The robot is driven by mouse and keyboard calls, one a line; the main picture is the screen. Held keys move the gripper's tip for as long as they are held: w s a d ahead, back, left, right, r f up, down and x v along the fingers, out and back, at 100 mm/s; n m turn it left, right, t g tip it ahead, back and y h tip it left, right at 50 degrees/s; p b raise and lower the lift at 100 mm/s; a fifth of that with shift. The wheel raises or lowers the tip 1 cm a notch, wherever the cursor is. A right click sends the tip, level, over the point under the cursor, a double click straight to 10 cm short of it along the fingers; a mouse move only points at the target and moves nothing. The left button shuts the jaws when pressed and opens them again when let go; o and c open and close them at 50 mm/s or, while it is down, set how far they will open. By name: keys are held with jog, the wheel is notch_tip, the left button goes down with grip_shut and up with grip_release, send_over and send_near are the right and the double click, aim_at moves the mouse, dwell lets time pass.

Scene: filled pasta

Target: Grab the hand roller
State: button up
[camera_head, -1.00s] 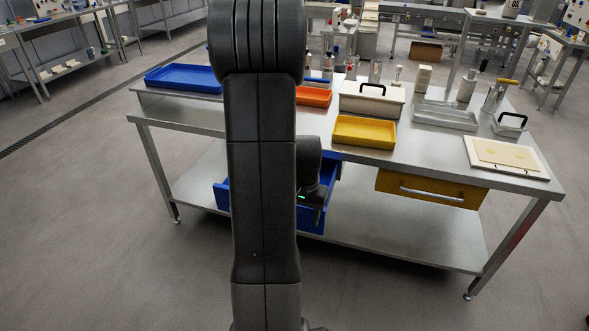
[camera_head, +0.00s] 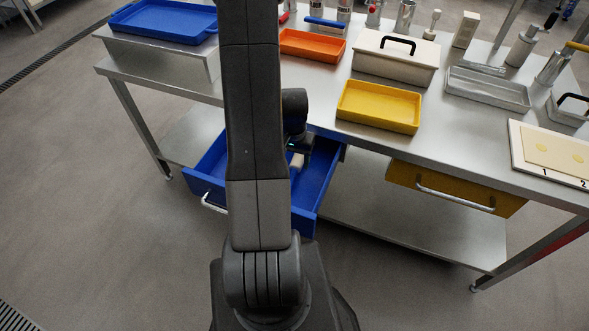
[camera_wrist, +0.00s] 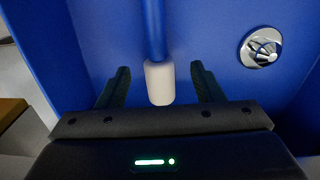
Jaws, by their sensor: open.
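The blue drawer (camera_head: 210,190) is pulled out under the table. Inside it lies a pale cylinder on a blue rod, which looks like the hand roller (camera_wrist: 160,84); its pale part also shows in the head view (camera_head: 297,161). In the wrist view my gripper (camera_wrist: 160,70) is open, with one finger on each side of the pale part and a gap on both sides. The far end of the blue rod runs out of the wrist view. My arm covers part of the drawer in the head view.
A round silver piece (camera_wrist: 261,47) is on the drawer's blue surface, right of my gripper. The drawer walls stand close around. A yellow drawer (camera_head: 455,190) is to the right. Above, the table holds a yellow tray (camera_head: 378,124), orange tray (camera_head: 312,54) and white box (camera_head: 395,66).

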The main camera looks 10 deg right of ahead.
aim_at(295, 166)
jog(key=shift+d+f, duration=0.1)
jog(key=shift+f, duration=1.65)
jog(key=shift+c, duration=0.4)
jog(key=c, duration=1)
jog(key=shift+c, duration=0.2)
jog(key=shift+r, duration=0.15)
